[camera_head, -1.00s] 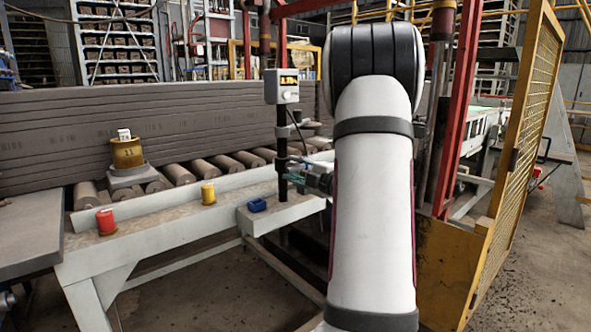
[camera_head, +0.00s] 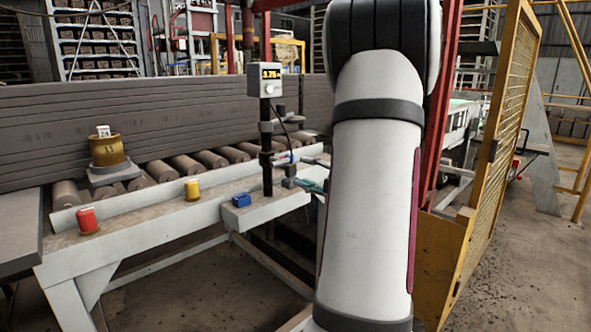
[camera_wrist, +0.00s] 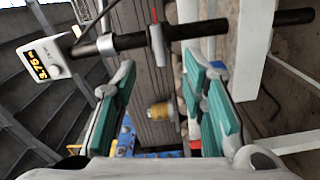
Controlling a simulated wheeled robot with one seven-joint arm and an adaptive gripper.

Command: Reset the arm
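My arm (camera_head: 370,200) fills the centre right of the head view and hides much of my gripper there. In the wrist view my gripper (camera_wrist: 163,95) is open, its two teal-padded fingers wide apart with nothing held between them. A black post (camera_wrist: 210,30) with clamps crosses just beyond the fingertips; I cannot tell whether they touch it. A yellowish cylinder (camera_wrist: 160,112) shows farther off between the fingers.
Long grey slabs (camera_head: 150,120) stand behind. A yellow mesh gate (camera_head: 500,150) is close on the right.

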